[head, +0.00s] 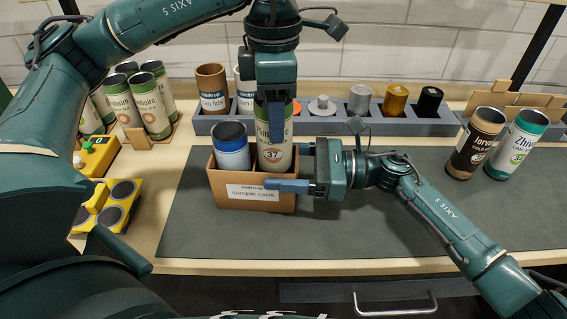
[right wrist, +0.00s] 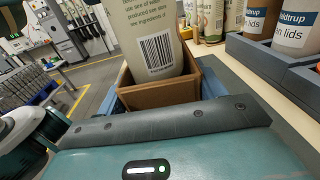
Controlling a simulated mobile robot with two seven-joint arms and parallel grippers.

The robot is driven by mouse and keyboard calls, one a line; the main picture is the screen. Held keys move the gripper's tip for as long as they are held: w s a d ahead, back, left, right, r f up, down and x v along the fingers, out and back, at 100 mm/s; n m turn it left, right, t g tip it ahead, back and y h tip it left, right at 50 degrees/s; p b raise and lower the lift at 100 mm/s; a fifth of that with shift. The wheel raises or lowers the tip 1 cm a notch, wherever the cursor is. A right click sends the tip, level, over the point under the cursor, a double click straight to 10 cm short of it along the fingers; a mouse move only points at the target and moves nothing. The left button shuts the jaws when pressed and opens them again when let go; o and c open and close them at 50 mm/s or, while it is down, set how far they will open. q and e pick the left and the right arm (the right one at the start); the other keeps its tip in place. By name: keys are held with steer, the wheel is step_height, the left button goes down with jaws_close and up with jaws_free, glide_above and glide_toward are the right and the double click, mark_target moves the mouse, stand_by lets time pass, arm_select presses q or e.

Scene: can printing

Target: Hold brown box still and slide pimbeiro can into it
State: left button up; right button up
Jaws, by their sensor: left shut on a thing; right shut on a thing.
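The brown box (head: 285,203), labelled "sample cans", sits on the grey mat (head: 390,222). A blue-and-white can (head: 230,155) with a dark top stands in its left part. The pimbeiro can (head: 273,150), cream and green with a "37" mark, is upright in the box's right part; its barcode side shows in the right wrist view (right wrist: 156,50). My left gripper (head: 276,125) comes down from above and is shut on this can's upper part. My right gripper (head: 292,168) is shut on the box from the right, one finger along the front. The can's bottom is hidden by the box.
A grey rack (head: 330,127) with lid cans and colored cylinders stands behind the box. Several green cans (head: 150,100) stand at the left, near a yellow fixture (head: 112,205). Two cans, brown (head: 474,145) and teal-white (head: 517,145), stand at right. The mat's front is clear.

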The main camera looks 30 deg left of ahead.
arm_select(q)
steer(key=shift+f, duration=0.9)
steer(key=o, duration=1.2)
steer(key=shift+o, duration=0.2)
step_height(320, 180, up, 12)
arm_select(e)
steer(key=o, duration=1)
steer(key=shift+o, duration=0.2)
